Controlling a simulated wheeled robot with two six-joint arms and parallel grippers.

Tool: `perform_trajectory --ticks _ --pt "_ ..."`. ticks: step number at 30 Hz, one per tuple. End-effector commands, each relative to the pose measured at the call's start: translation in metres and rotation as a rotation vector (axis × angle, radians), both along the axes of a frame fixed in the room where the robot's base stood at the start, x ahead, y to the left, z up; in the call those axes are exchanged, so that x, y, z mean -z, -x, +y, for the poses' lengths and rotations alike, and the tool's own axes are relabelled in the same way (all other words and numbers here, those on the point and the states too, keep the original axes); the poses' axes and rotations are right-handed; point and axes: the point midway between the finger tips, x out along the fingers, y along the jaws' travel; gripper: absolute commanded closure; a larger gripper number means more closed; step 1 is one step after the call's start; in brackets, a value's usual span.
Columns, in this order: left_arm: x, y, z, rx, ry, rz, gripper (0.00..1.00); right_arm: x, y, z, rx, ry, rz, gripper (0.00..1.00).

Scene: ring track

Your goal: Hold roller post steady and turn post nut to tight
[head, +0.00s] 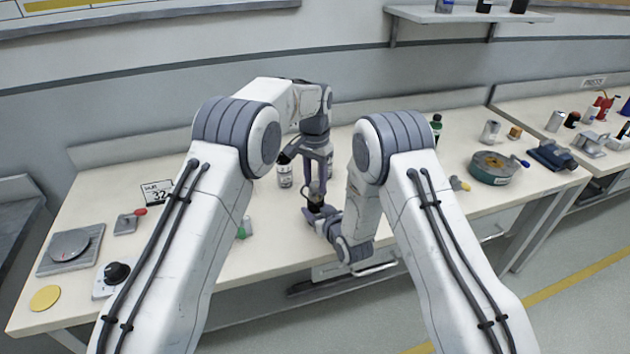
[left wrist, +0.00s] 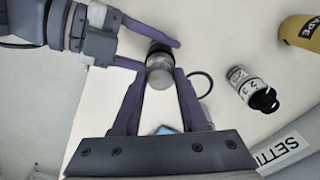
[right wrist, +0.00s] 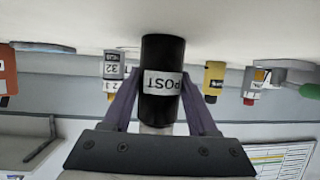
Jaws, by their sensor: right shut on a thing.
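The roller post is a black cylinder with a white POST label, upside down in the right wrist view (right wrist: 163,95). My right gripper (right wrist: 163,80) is shut on it, one finger on each side. In the head view the post (head: 315,200) stands near the table's front edge, partly hidden by my grippers. A round silver piece, seemingly the post nut (left wrist: 160,76), shows on top of the post in the left wrist view. My left gripper (left wrist: 162,72) points down over it with a fingertip at each side. Whether those fingers press on it I cannot tell.
A white labelled bottle (head: 285,175) stands just left of the grippers; it also shows in the left wrist view (left wrist: 252,88). A dark ring (left wrist: 200,84) lies beside the post.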

Motion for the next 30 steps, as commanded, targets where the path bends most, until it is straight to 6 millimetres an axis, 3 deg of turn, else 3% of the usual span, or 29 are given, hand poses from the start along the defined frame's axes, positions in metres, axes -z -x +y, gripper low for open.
perform_trajectory --ticks 1,2,14,30 --pt "0.0 0.0 0.0 0.0 0.0 0.002 0.36 0.001 0.0 -0.001 0.002 0.001 0.002 1.0" --pt "0.0 0.0 0.0 0.0 0.0 0.001 0.28 0.001 0.0 -0.001 0.002 0.001 0.002 1.0" --pt "-0.006 -0.001 0.0 -0.001 0.001 -0.003 0.28 0.001 0.0 -0.001 0.001 0.001 0.002 1.0" --pt "-0.105 -0.001 0.001 -0.001 0.0 -0.002 0.28 0.001 0.0 0.0 0.0 0.001 0.002 1.0"
